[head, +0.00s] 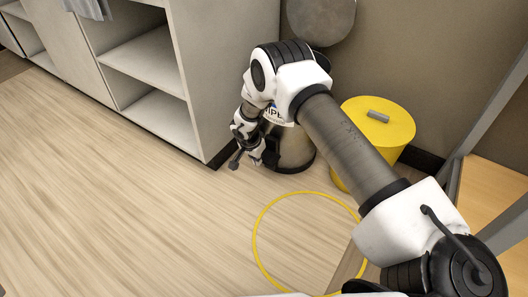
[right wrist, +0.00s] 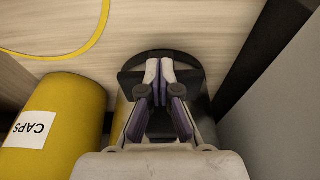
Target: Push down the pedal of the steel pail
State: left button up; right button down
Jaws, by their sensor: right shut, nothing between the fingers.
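The steel pail (head: 295,148) stands on the floor at the cabinet's end, with a black base ring and a partly covered white label. My right arm hides its upper part in the head view. My right gripper (head: 257,159) is low at the pail's left front side, pointing down. In the right wrist view its fingers (right wrist: 159,70) are together and empty, over the pail's round black base (right wrist: 190,72). I cannot make out the pedal clearly, nor whether the fingers touch it. A round grey disc (head: 320,18) shows above the pail; I cannot tell whether it is its lid. My left gripper is out of view.
A yellow bin (head: 392,122) labelled CAPS (right wrist: 60,115) stands right of the pail. A yellow ring (head: 257,229) lies on the floor in front. The shelf cabinet (head: 222,75) is close on the left. Wooden floor at left front is clear.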

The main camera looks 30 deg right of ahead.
jog(key=v, duration=1.1)
jog(key=shift+f, duration=0.1)
